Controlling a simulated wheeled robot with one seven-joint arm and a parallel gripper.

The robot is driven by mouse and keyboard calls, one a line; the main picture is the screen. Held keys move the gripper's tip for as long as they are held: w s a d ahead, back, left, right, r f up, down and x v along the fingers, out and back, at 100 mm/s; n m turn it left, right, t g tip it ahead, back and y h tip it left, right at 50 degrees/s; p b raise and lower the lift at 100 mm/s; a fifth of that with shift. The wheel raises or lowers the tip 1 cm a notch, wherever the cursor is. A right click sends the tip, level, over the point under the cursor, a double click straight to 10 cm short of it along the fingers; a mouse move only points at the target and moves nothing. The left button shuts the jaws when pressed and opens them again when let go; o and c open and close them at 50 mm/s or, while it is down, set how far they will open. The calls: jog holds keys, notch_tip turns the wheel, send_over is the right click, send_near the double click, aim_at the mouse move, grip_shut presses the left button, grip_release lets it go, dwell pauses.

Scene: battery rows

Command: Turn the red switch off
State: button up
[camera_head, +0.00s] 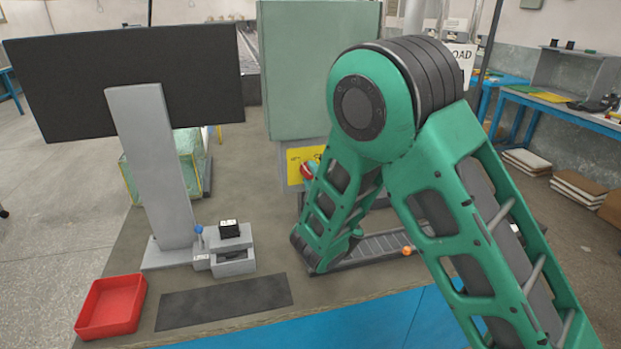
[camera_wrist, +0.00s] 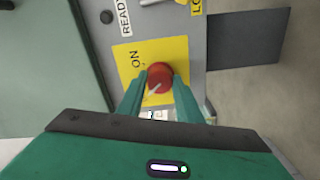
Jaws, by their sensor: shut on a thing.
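The red switch (camera_wrist: 158,72) is a round knob on a yellow plate (camera_wrist: 126,60) on a grey panel. In the wrist view a pale line on the knob points down and to the left, and the word ON is printed on the plate to the knob's upper left. My gripper (camera_wrist: 160,78) has its two green fingers closed on either side of the knob. In the head view the red switch (camera_head: 308,171) shows at the edge of my arm, in front of the yellow plate (camera_head: 294,166); my fingers are mostly hidden there.
A large grey-green cabinet (camera_head: 318,70) stands above the switch panel. A black monitor (camera_head: 60,85) on a grey stand is at left. A red tray (camera_head: 110,306), a dark mat (camera_head: 225,301) and a small grey fixture (camera_head: 234,262) with a black block lie on the bench. A conveyor-like strip (camera_head: 385,247) runs beside my arm.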

jog(key=shift+d+f+n, duration=0.1)
jog(key=shift+d+n, duration=0.05)
jog(key=shift+n, duration=0.45)
jog(key=o, duration=1)
jog(key=shift+o, duration=0.2)
jog(key=v, duration=1)
jog(key=shift+s, duration=0.25)
jog(key=shift+d, duration=0.15)
